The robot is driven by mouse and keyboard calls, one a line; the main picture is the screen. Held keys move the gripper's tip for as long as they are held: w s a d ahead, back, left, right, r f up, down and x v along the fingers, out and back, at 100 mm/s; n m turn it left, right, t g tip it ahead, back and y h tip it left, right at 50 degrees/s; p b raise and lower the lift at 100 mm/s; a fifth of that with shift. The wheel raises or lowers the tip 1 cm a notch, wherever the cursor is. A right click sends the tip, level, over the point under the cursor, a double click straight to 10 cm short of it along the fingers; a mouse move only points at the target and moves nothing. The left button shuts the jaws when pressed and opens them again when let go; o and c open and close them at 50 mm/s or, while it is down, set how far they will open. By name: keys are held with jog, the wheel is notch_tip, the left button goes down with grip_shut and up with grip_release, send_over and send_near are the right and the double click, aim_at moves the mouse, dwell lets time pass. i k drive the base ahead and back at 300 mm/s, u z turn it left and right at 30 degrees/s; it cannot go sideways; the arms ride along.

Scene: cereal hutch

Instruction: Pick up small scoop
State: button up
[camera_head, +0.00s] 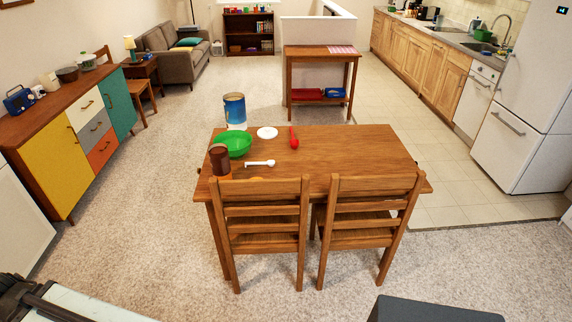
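One is a white scoop or spoon (259,163) near the left front, by the chair backs. At this distance I cannot tell for certain which is the small scoop. I cannot make out my gripper in this view, and nothing is seen touching either utensil.
Two chairs (265,225) (370,215) block the table's near side. The table's right half is clear. Open carpet (140,240) lies left.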

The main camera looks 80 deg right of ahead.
aim_at(260, 164)
jog(key=z, duration=2.3)
